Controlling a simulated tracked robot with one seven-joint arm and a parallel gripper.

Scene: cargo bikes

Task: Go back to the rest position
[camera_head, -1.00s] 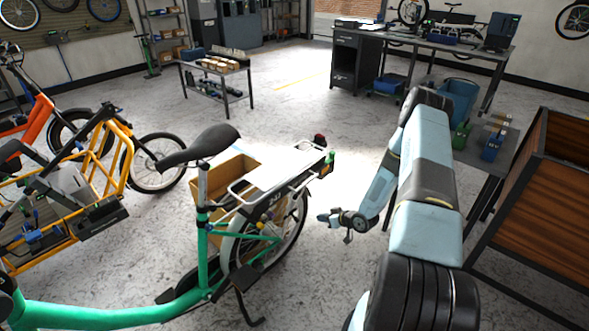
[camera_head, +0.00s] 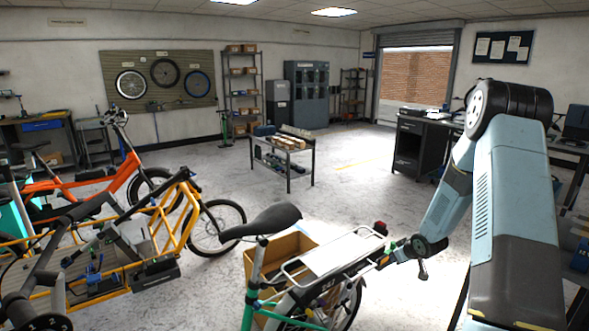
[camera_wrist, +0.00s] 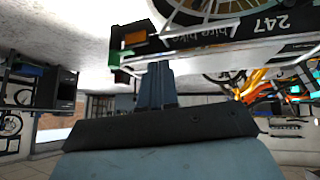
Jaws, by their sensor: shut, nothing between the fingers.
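My gripper (camera_head: 388,259) is shut and empty at the end of my bent arm in the head view. It points left, close to the rear end of the green hire bike's white carrier (camera_head: 335,252); whether they touch cannot be told. My arm rises on the right to a high elbow and comes down to the wrist. In the wrist view, which is upside down, the hire bike's rear panel marked 247 (camera_wrist: 270,27) fills the upper right.
A cardboard box (camera_head: 262,258) stands behind the hire bike. A yellow cargo bike (camera_head: 185,222) and an orange bike (camera_head: 95,187) stand left.

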